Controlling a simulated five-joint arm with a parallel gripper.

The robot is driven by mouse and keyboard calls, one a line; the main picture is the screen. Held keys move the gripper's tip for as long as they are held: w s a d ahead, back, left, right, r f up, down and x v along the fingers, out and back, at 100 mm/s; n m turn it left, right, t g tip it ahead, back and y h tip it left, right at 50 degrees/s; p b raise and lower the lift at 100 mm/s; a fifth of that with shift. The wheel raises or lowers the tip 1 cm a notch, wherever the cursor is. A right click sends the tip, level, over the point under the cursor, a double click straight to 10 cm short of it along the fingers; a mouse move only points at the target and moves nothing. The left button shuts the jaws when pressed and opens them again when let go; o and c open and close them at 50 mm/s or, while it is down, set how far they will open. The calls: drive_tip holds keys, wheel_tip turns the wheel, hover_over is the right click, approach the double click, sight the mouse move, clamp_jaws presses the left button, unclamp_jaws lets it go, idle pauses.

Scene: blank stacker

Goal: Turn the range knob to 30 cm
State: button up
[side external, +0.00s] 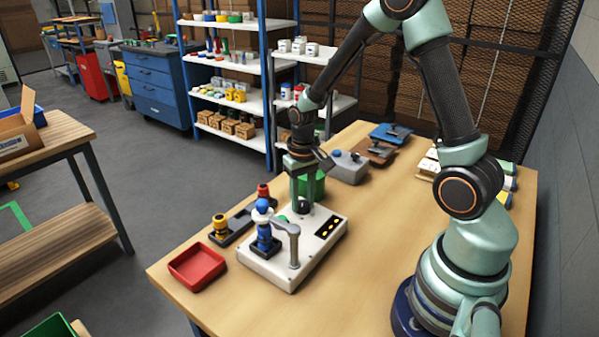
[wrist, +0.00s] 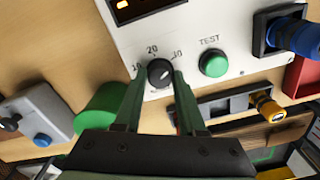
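The black range knob (wrist: 161,73) sits on the white panel of the device box (side external: 272,262), and it also shows in the side view (side external: 304,207). In the side view my gripper (side external: 303,199) points down over the knob. I cannot tell whether the fingertips touch it.
A green TEST button (wrist: 214,63) is beside the knob. A lit display (wrist: 135,8) is on the same panel. A blue-topped part (side external: 264,232) and grey post (side external: 293,250) stand at the box's front. A red tray (side external: 197,267) and green cylinder (side external: 311,184) are near.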

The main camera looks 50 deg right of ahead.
sight(303, 203)
drive_tip(key=o, duration=0.4)
drive_tip(key=shift+o, duration=0.2)
drive_tip(key=shift+r, duration=0.1)
wheel_tip(303, 203, up, 12)
drive_tip(key=shift+r, duration=0.1)
idle(0.3)
drive_tip(key=s+a+r+n+t, duration=0.4)
drive_tip(key=s+a+r+t, duration=0.1)
drive_tip(key=s+a+r, duration=0.3)
drive_tip(key=shift+n+t, duration=0.3)
